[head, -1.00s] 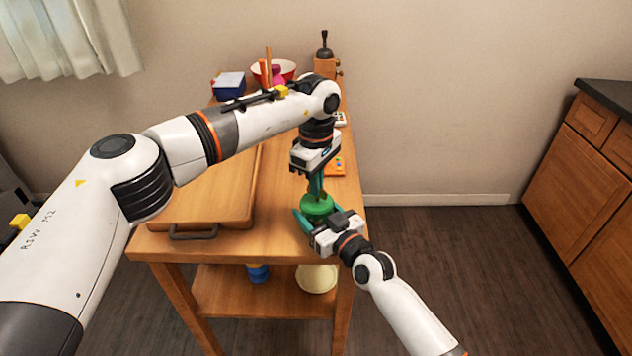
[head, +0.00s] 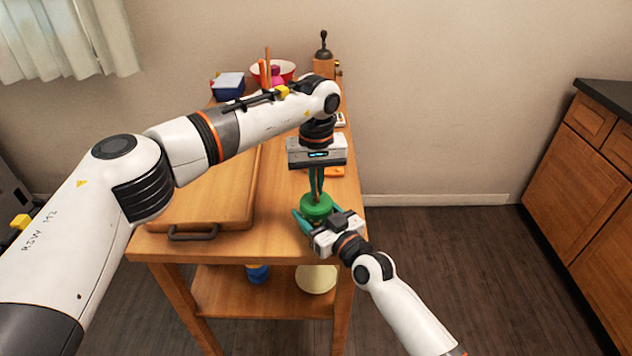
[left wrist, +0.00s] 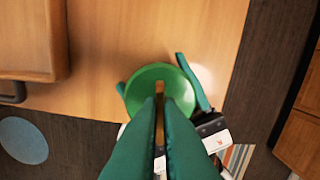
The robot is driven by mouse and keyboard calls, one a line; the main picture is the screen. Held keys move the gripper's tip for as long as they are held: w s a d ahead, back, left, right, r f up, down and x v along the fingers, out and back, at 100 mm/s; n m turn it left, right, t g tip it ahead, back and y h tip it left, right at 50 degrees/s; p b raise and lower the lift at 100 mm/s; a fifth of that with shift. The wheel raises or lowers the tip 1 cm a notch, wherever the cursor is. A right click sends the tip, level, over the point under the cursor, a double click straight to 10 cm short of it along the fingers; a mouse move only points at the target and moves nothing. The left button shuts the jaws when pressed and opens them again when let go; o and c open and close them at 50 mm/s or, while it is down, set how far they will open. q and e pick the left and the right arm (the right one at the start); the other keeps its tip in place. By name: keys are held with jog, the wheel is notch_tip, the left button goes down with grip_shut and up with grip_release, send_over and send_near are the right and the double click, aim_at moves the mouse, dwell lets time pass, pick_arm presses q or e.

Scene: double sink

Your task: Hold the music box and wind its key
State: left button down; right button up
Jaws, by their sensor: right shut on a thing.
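The music box is a round green box (head: 316,203) near the front right corner of the wooden table. It also shows in the left wrist view (left wrist: 150,78), with a small orange-brown key (left wrist: 160,92) at its top. My right gripper (head: 312,220) is shut on the box from the front, one finger on each side. My left gripper (head: 316,188) points straight down over the box. In the left wrist view its two green fingers (left wrist: 160,100) lie either side of the key with a narrow gap. I cannot tell whether they touch the key.
A wooden board with a dark handle (head: 193,235) lies left of the box on the table. An orange thing (head: 335,172) lies behind my left gripper. A red-rimmed bowl (head: 285,68), a blue box (head: 228,85) and a wooden grinder (head: 324,62) stand at the back.

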pick_arm(q)
jog(key=shift+w+r+m, duration=0.1)
jog(key=shift+m, duration=0.5)
jog(key=c, duration=1.6)
grip_release()
notch_tip(320, 180, up, 12)
pick_arm(e)
jog(key=o, duration=1.1)
